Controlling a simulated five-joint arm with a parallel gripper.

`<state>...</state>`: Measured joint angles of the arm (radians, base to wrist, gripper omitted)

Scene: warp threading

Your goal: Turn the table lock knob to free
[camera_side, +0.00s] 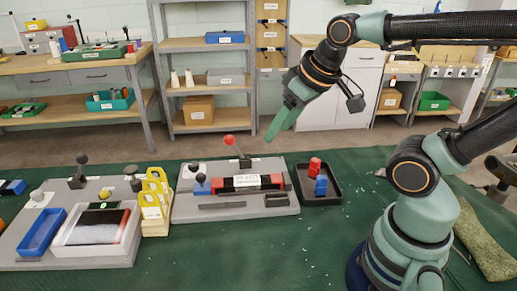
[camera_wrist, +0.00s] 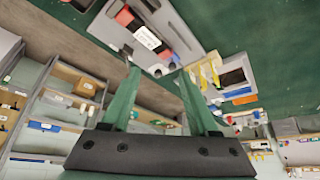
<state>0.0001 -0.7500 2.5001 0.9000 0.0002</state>
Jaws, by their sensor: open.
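My gripper (camera_side: 274,133) hangs in the air above and behind the middle grey fixture (camera_side: 240,208). In the wrist view its two green fingers (camera_wrist: 158,73) are spread with nothing between them. The left grey fixture (camera_side: 100,255) carries black knobs (camera_side: 130,170) and a black lever (camera_side: 80,160). I cannot tell which of these is the table lock knob, nor its setting. My gripper touches none of them.
A black tray (camera_side: 335,192) with red and blue pieces stands right of the middle fixture. Yellow pieces (camera_side: 153,203) stand between the fixtures. A blue tray (camera_side: 43,232) lies at left. The green mat (camera_side: 230,260) is clear in front. Shelves and benches stand behind.

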